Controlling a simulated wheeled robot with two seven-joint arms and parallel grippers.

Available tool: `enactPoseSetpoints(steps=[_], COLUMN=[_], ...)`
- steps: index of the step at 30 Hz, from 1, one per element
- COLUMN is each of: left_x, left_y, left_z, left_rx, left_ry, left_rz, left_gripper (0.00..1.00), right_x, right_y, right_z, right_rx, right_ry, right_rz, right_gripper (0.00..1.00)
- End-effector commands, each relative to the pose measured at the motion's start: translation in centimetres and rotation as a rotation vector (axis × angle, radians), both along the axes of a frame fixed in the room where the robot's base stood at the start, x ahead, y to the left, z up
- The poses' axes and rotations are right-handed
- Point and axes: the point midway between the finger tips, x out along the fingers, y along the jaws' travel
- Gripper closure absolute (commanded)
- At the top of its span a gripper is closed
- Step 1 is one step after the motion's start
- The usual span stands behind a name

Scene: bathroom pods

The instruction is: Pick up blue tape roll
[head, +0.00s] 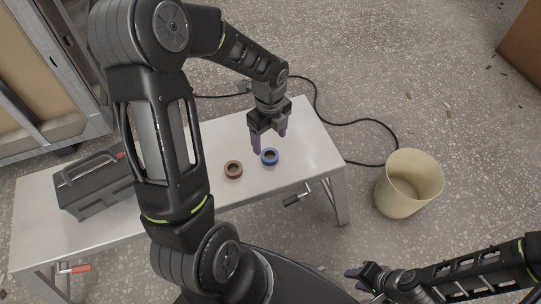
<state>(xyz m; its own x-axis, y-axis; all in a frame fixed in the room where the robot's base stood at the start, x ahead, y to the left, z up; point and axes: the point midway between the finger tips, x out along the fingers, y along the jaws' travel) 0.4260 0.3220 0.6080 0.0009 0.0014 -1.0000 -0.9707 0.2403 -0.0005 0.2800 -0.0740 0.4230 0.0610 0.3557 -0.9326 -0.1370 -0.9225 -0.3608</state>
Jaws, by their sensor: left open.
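The blue tape roll (270,157) lies flat on the white bench (312,150), towards its right end. My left gripper (269,146) is open and empty, pointing down just above and behind the roll. One finger comes down close to the roll's left side; I cannot tell whether it touches. My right gripper (357,272) is at the lower right, away from the bench. Its fingers are small in view, so its opening is unclear.
A brown tape roll (233,169) lies just left of the blue one. A dark toolbox (93,185) stands on the bench's left part, partly behind my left arm. A beige bin (408,183) stands on the floor at right. A black cable (330,121) lies behind the bench.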

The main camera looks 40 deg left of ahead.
Motion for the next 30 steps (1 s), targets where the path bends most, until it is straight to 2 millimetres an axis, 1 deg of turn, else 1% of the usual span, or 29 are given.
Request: enactPoseSetpoints(steps=[3, 6, 14, 17, 20, 25, 27, 30], left_x=[-0.1, -0.1, 0.0, -0.1, -0.1, 0.0, 0.0, 0.0], left_y=[-0.1, -0.1, -0.1, -0.1, -0.1, -0.2, -0.2, -0.2], left_z=[-1.6, -2.3, -2.3, -2.7, -3.9, -6.5, -7.2, -7.5], left_rx=[-0.001, -0.001, -0.002, -0.001, -0.001, -0.001, -0.001, -0.002], left_ry=[0.003, 0.002, 0.001, 0.002, 0.003, 0.003, 0.002, 0.001], left_rz=[0.000, 0.001, 0.001, 0.001, 0.000, 0.001, 0.002, 0.002], left_gripper=[0.27, 0.27, 0.27, 0.27, 0.27, 0.27, 0.27, 0.27], right_x=[0.0, 0.0, 0.0, 0.0, 0.0, 0.0, 0.0, 0.0], right_y=[0.0, 0.0, 0.0, 0.0, 0.0, 0.0, 0.0, 0.0], right_z=[-0.5, -0.6, -0.6, -0.7, -1.2, -1.9, -2.1, -2.1], right_rx=[0.000, 0.000, 0.000, 0.000, 0.000, 0.000, 0.000, 0.000], right_ry=[0.000, 0.000, 0.000, -0.001, 0.000, 0.001, 0.001, 0.001], right_rz=[0.000, -0.001, -0.001, -0.001, -0.001, -0.002, -0.002, -0.002], right_gripper=[0.67, 0.67, 0.67, 0.67, 0.67, 0.67, 0.67, 0.67])
